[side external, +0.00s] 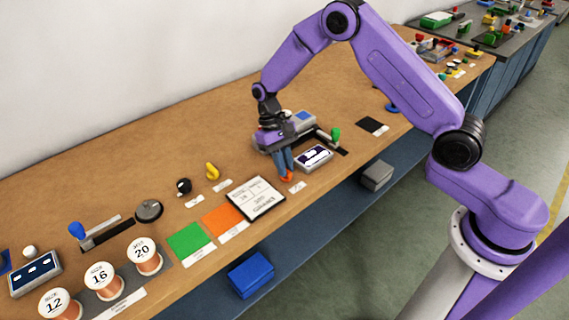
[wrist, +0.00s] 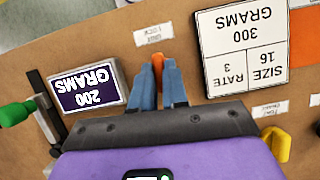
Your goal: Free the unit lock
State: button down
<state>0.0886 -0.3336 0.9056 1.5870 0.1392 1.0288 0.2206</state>
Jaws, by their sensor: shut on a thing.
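The orange unit lock (side external: 286,178) sits near the front edge of the wooden bench, by a small white label (side external: 297,187). In the wrist view the orange lock (wrist: 171,73) shows between the two blue fingers of my gripper (wrist: 168,85). My gripper (side external: 285,163) points down over the lock and is shut on it. The fingers hide part of the lock, so I cannot tell how it is turned. The wrist view shows its label (wrist: 154,34) just beyond the lock; the print is too small to read surely.
A display reading 200 GRAMS (wrist: 89,87) stands beside my gripper, with a green-knobbed lever (side external: 335,134) near it. A white card (side external: 257,198) reads SIZE 16, RATE 3, 300 GRAMS.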

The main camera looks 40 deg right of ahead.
dwell(0.5)
jog(key=c, duration=1.1)
grip_release()
jog(key=shift+c, duration=0.2)
jog(key=v, duration=1.7)
jog(key=shift+r, duration=0.25)
jog(key=shift+a, duration=0.1)
